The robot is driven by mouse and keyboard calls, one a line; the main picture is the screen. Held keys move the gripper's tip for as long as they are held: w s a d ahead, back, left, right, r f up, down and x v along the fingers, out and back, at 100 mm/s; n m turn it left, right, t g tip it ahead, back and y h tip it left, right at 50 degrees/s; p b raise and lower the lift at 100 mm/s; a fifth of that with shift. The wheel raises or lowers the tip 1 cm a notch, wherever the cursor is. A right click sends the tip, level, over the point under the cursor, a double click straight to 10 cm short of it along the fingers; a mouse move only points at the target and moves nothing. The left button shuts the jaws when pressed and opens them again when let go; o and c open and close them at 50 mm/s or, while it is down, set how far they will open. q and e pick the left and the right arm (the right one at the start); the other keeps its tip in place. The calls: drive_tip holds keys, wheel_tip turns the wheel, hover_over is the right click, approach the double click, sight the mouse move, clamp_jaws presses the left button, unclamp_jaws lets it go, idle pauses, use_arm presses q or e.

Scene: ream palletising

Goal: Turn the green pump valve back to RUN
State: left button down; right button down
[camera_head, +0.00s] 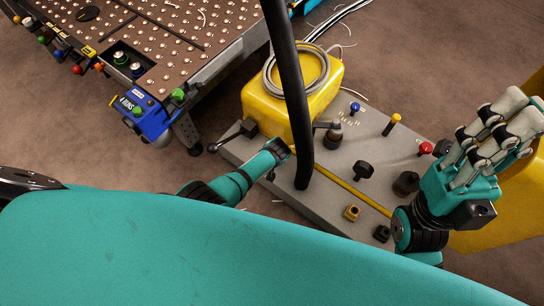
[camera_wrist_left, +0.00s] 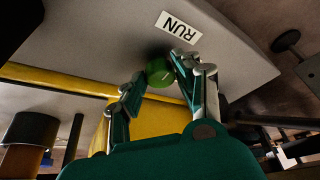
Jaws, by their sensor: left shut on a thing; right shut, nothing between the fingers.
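My left gripper (camera_wrist_left: 157,70) is shut on the knob, with one finger on each side. In the head view my left arm (camera_head: 238,180) reaches toward the yellow pump housing (camera_head: 283,118); its fingers and the valve cannot be made out there. My right gripper (camera_head: 494,122) is shut and empty at the right, fingers pointing up.
A grey base plate (camera_head: 330,180) carries several coloured knobs. A black post (camera_head: 291,90) crosses in front of the pump. A studded table (camera_head: 165,35) with a blue control box (camera_head: 147,118) stands at the upper left. A yellow panel (camera_head: 505,222) lies behind my right gripper.

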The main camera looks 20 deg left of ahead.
use_arm(q)
drive_tip(key=shift+w, duration=0.1)
drive_tip(key=c, duration=0.9)
unclamp_jaws()
drive_tip(key=shift+c, duration=0.2)
drive_tip(key=v, duration=1.2)
